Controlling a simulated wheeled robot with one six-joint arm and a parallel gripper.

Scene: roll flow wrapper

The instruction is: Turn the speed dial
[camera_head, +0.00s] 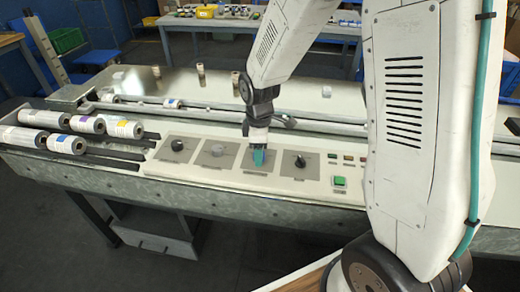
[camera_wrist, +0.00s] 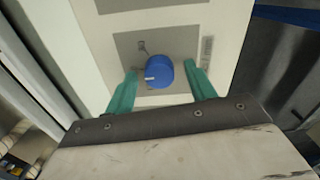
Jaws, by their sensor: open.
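A blue dial (camera_wrist: 159,72) with a white pointer mark sits on a grey plate (camera_wrist: 127,44) in the wrist view. My gripper (camera_wrist: 161,78) is open, with one teal finger on each side of the dial. A gap shows between the dial and each finger. In the head view my gripper (camera_head: 258,158) points down over the third plate from the left and hides its dial. The plate's label is too small to read, so I cannot tell whether this is the speed dial.
On the same panel are a black dial (camera_head: 178,144), a grey dial (camera_head: 217,150) and another black dial (camera_head: 300,161). A green button (camera_head: 339,181) is to their right. Several printed rolls (camera_head: 66,144) lie at the left. A metal rail (camera_head: 205,107) runs behind the panel.

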